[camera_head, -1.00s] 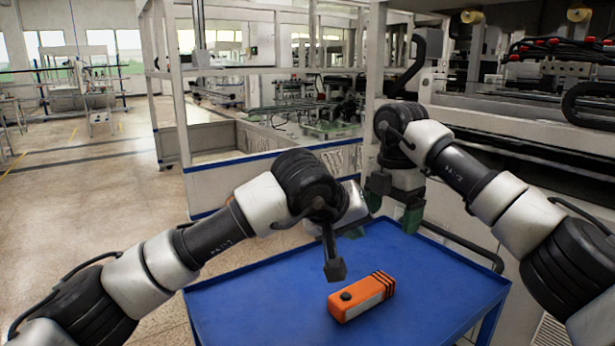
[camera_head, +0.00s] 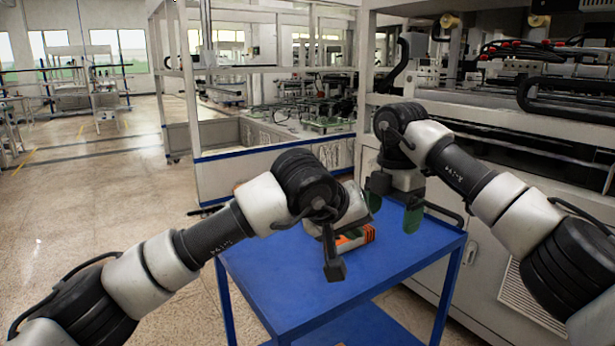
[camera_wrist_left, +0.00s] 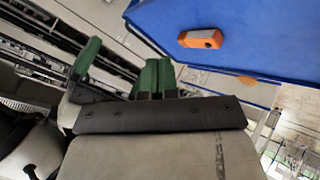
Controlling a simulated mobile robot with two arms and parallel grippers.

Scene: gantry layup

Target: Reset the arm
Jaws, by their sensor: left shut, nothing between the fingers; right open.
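The blue table (camera_head: 300,290) stands in front of me, its near top bare. A white railing (camera_head: 235,175) with a blue edge runs behind it. A large machine (camera_head: 540,140) is at the right. Open floor (camera_head: 100,210) lies at the left.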

